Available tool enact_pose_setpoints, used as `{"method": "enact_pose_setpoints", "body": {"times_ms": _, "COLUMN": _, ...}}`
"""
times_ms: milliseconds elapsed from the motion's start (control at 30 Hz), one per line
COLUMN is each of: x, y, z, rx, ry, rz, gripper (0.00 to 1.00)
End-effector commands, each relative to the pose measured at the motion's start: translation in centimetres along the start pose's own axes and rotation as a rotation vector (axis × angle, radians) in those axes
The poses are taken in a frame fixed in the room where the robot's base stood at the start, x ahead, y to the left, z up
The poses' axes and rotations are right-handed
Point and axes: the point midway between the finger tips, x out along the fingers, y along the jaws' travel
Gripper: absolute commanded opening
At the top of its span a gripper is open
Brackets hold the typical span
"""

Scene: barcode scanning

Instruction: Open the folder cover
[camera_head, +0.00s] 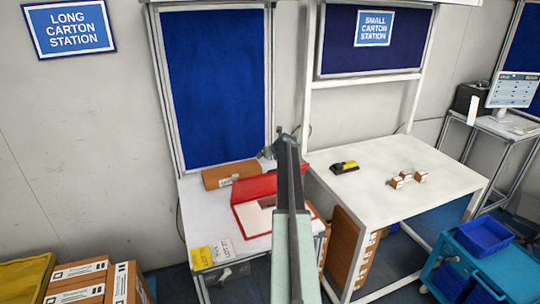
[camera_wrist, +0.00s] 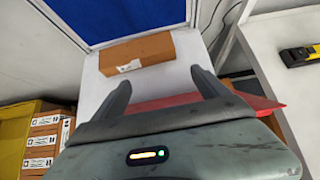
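The red folder (camera_head: 243,190) lies on the white table of the long carton station in the head view. A red panel shows along its far side, and a pale inner area (camera_head: 254,216) with a red border shows nearer; the cover looks at least partly raised. My arm hides the folder's right part. In the wrist view, red folder parts (camera_wrist: 258,100) show behind and right of my gripper body. My gripper (camera_wrist: 160,78) is open, with its two dark fingers apart and nothing visible between them. I cannot tell whether it touches the folder.
A brown long carton (camera_head: 229,174) lies behind the folder. Yellow and white labels (camera_head: 202,258) are at the table's front. The small carton table (camera_head: 385,205) at right holds a black-yellow device (camera_head: 344,167) and several small cartons. A blue cart (camera_head: 490,262) stands at lower right.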

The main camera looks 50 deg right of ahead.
Motion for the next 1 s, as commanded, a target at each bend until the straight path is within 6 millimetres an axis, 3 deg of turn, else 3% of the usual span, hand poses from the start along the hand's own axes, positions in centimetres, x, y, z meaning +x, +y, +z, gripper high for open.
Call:
{"method": "enact_pose_setpoints", "body": {"times_ms": 267, "x": -1.1, "y": 0.0, "z": 0.1, "rx": 0.0, "ry": 0.001, "rz": 0.0, "gripper": 0.85}}
{"method": "enact_pose_setpoints", "body": {"times_ms": 633, "x": -7.8, "y": 0.0, "z": 0.1, "rx": 0.0, "ry": 0.0, "rz": -0.001, "gripper": 0.85}}
{"method": "enact_pose_setpoints", "body": {"times_ms": 1000, "x": -7.9, "y": -0.1, "z": -0.1, "rx": 0.0, "ry": 0.0, "rz": 0.0, "gripper": 0.85}}
